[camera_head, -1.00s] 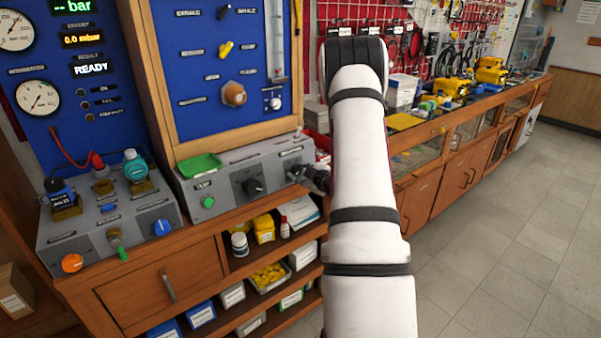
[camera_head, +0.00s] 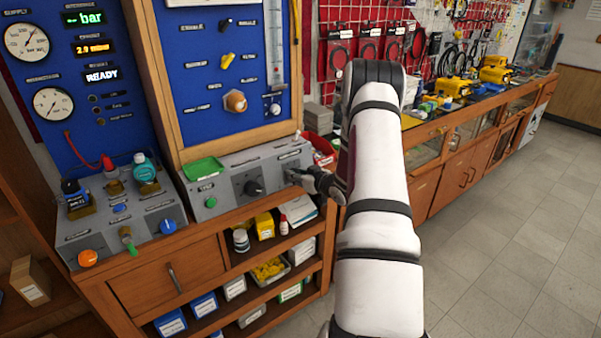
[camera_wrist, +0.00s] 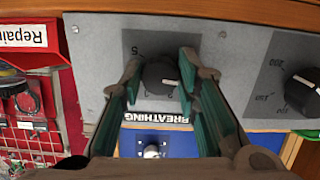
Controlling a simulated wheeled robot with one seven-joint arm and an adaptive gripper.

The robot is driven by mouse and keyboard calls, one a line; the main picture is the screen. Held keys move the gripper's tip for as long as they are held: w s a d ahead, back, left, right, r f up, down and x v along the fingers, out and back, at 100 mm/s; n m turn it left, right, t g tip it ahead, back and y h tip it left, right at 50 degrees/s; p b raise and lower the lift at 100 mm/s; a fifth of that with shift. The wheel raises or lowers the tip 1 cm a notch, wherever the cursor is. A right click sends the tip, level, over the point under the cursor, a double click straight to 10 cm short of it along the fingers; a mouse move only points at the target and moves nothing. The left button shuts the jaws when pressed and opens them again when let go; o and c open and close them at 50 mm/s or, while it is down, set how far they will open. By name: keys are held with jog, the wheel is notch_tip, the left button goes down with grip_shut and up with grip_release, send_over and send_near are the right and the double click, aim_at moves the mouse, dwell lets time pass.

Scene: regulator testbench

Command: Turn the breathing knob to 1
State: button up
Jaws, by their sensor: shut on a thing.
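The breathing knob (camera_wrist: 158,76) is a dark round knob on a grey panel in the wrist view, above an upside-down BREATHING label. A white mark on the knob lies right of its middle. In the head view my gripper (camera_head: 305,178) is at the right end of the grey control box (camera_head: 222,188), and the knob there is hidden.
Another black knob (camera_head: 254,187) sits left of my gripper on the box, with a green button (camera_head: 210,202) and green tray (camera_head: 203,169). The blue panel (camera_head: 190,118) rises behind. An orange display (camera_head: 93,47) reads about 2.9. A red bin (camera_head: 322,150) stands to the right.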

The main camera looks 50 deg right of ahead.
jog(key=shift+m, duration=0.5)
jog(key=shift+p, duration=0.3)
jog(key=o, duration=1.2)
jog(key=shift+s, duration=0.1)
jog(key=v, duration=1.1)
jog(key=shift+s+r, duration=0.1)
jog(key=shift+s, duration=0.25)
